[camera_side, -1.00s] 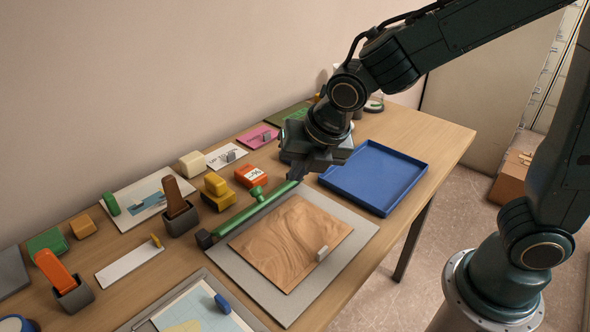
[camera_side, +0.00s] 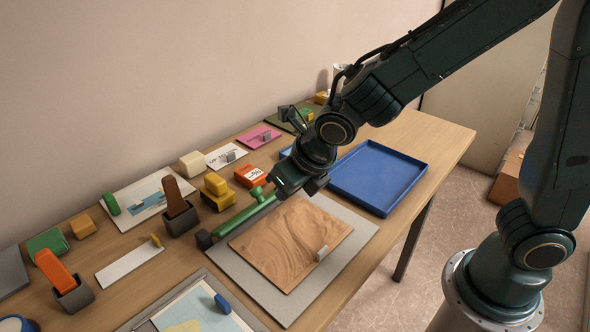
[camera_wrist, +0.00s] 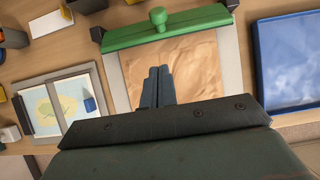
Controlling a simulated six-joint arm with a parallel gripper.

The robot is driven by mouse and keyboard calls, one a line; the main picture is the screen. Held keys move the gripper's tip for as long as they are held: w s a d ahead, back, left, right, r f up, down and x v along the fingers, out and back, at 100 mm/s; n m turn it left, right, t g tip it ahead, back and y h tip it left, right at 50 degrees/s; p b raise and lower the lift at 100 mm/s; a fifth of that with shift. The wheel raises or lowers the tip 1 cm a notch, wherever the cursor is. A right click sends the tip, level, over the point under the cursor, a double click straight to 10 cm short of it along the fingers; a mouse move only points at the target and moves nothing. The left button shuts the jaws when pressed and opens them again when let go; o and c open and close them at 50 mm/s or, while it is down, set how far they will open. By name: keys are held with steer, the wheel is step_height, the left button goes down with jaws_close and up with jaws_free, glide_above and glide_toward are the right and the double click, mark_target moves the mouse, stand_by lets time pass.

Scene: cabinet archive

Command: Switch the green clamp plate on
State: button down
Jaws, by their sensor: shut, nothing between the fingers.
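The green clamp plate is a long green bar (camera_side: 236,219) with a knob, lying along the back edge of a grey board (camera_side: 238,270) that carries a brown wavy sheet (camera_side: 285,250). In the wrist view the bar (camera_wrist: 168,30) runs across the top, with its round green knob (camera_wrist: 158,17) at the middle and dark blocks at both ends. My gripper (camera_wrist: 157,72) is shut and empty, its fingers pointing toward the bar over the brown sheet, apart from the bar in that view. In the side view my wrist hides the bar's right end, and the fingertips are not clear.
A blue tray (camera_side: 384,176) stands right of the board. A second board with a map (camera_side: 196,310) and blue handle lies in front. Stamps, blocks and cards crowd the back and left, including an orange-red box (camera_side: 248,176) behind the bar.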

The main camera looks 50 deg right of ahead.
mark_target(255, 191)
steer(key=shift+x, duration=4.75)
steer(key=shift+w+r+g, duration=0.4)
steer(key=shift+r+g, duration=0.15)
steer(key=shift+g, duration=0.15)
steer(key=shift+r, duration=0.1)
steer(key=shift+w+r, duration=0.7)
steer(key=shift+w, duration=0.05)
steer(key=shift+w+r, duration=0.55)
steer(key=shift+w, duration=0.3)
steer(key=shift+d, duration=0.1)
step_height(255, 191, up, 9)
steer(key=shift+r, duration=0.15)
steer(key=shift+s+r, duration=0.1)
steer(key=shift+s, duration=0.05)
